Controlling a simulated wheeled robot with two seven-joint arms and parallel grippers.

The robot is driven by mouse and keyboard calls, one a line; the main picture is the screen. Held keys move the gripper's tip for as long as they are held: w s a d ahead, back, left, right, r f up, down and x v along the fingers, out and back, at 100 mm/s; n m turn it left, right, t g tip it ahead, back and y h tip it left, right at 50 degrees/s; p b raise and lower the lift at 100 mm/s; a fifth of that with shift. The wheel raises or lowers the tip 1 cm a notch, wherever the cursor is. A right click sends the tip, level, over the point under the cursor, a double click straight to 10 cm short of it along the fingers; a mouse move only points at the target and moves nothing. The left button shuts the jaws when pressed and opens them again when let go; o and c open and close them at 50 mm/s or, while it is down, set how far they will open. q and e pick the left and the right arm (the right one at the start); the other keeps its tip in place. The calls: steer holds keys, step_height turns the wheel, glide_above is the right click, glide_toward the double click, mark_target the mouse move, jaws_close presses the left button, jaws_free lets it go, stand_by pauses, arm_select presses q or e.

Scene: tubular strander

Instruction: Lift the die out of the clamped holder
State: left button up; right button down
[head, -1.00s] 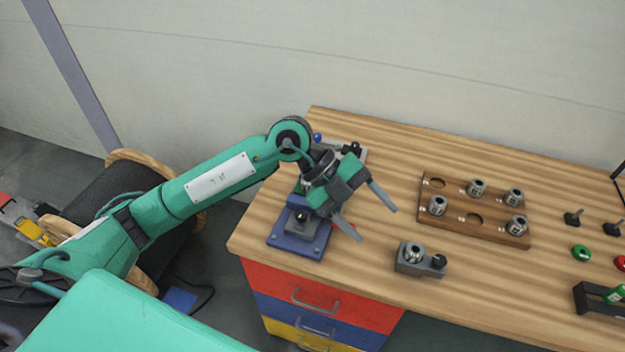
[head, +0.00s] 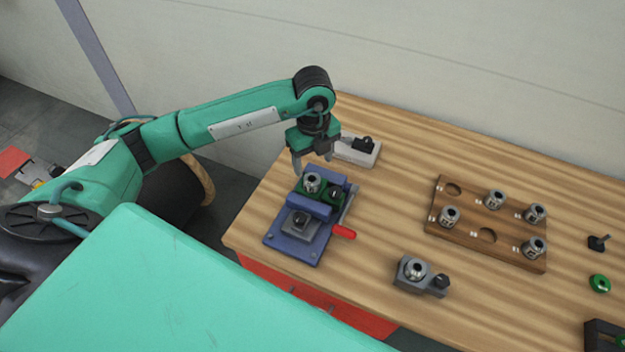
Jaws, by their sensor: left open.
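The die (head: 312,182) is a silver ring-shaped piece sitting upright in a green holder (head: 326,201). The holder sits in a blue clamp (head: 285,247) with a red-tipped lever (head: 343,231), near the left end of the wooden bench. My left gripper (head: 313,166) points down just above and behind the die, fingers apart. It looks empty, and I cannot tell whether a finger touches the die. My right gripper is not in view.
A grey block (head: 410,281) with a silver die stands at the front middle. A wooden rack (head: 462,248) holds several dies and has empty holes. A pale block (head: 362,155) stands behind the clamp. Bare bench (head: 385,215) lies between clamp and rack.

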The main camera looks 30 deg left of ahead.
mark_target(312, 178)
arm_select(q)
steer(key=shift+f, duration=0.45)
steer(key=shift+s+a+f+p, duration=0.1)
steer(key=shift+f+p, duration=0.7)
steer(key=shift+p, duration=0.05)
step_height(312, 178, down, 3)
steer(key=shift+a+f+p, duration=0.1)
steer(key=shift+f+p, duration=0.05)
steer(key=shift+p, duration=0.55)
steer(key=shift+f, duration=0.3)
steer(key=c, duration=1.3)
jaws_close()
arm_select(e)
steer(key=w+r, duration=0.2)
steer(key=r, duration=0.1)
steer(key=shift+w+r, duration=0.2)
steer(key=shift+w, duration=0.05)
arm_select(q)
steer(key=shift+r, duration=0.15)
